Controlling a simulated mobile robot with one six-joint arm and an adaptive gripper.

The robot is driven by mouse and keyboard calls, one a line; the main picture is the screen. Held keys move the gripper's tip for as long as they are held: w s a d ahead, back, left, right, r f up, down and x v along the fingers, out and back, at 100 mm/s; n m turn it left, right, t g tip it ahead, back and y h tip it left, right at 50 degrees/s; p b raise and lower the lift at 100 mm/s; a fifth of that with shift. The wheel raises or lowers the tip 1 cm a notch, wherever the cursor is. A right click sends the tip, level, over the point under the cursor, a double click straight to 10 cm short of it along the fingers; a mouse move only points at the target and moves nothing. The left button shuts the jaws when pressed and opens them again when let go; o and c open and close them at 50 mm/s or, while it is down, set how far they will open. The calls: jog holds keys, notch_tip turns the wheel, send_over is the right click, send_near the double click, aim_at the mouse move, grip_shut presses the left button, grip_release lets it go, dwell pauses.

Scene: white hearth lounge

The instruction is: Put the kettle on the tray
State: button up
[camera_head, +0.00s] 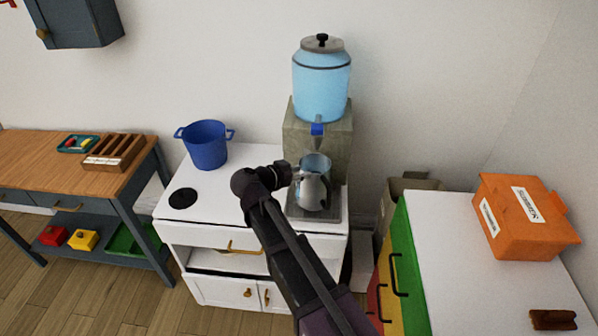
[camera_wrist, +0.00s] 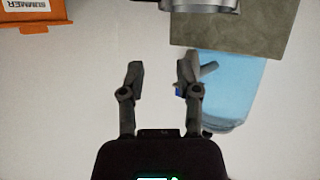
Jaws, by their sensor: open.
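The silver kettle (camera_head: 314,190) is upright below the water dispenser, over a flat grey tray-like slab (camera_head: 332,216). I cannot tell whether its base touches the slab. My gripper (camera_head: 294,174) is at the kettle's upper left side in the head view, and its fingers are partly hidden there. In the wrist view my gripper (camera_wrist: 161,70) is open with nothing between its fingertips. A part of the silver kettle (camera_wrist: 197,5) shows at the top edge, beyond the fingertips.
The dispenser has a blue tank (camera_head: 322,88) on a grey stone stand (camera_head: 298,125). A blue pot (camera_head: 207,148) stands on the white stove (camera_head: 230,180) to the left. An orange box (camera_head: 520,222) is on the white-topped cabinet (camera_head: 450,240) at right.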

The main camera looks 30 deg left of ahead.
jog(key=shift+w, duration=0.1)
dwell(0.5)
jog(key=w+d+f+g, duration=0.2)
jog(key=d+f+g, duration=0.1)
jog(key=d, duration=1.1)
jog(key=w+d+f+g, duration=0.3)
jog(key=d+g, duration=0.1)
jog(key=d, duration=1)
jog(key=w+d+f+g, duration=0.2)
jog(key=d+f+g, duration=0.1)
jog(key=d, duration=1.1)
jog(key=shift+w+f+n+h, duration=0.25)
jog(key=shift+f+n+h, duration=0.15)
jog(key=shift+f, duration=0.05)
jog(key=s+d+g+y, duration=0.1)
jog(key=s+d, duration=0.1)
jog(key=d, duration=0.2)
jog(key=s+d+f+g+y, duration=0.1)
jog(key=d, duration=0.3)
jog(key=s+d+n+y, duration=0.1)
jog(key=s+d, duration=0.1)
jog(key=d, duration=0.2)
jog(key=shift+s+d+f+g, duration=0.25)
jog(key=shift+s+g, duration=0.05)
jog(key=shift+g, duration=0.1)
jog(key=shift+s+d+y, duration=0.4)
jog(key=shift+d, duration=0.2)
jog(key=shift+a, duration=0.1)
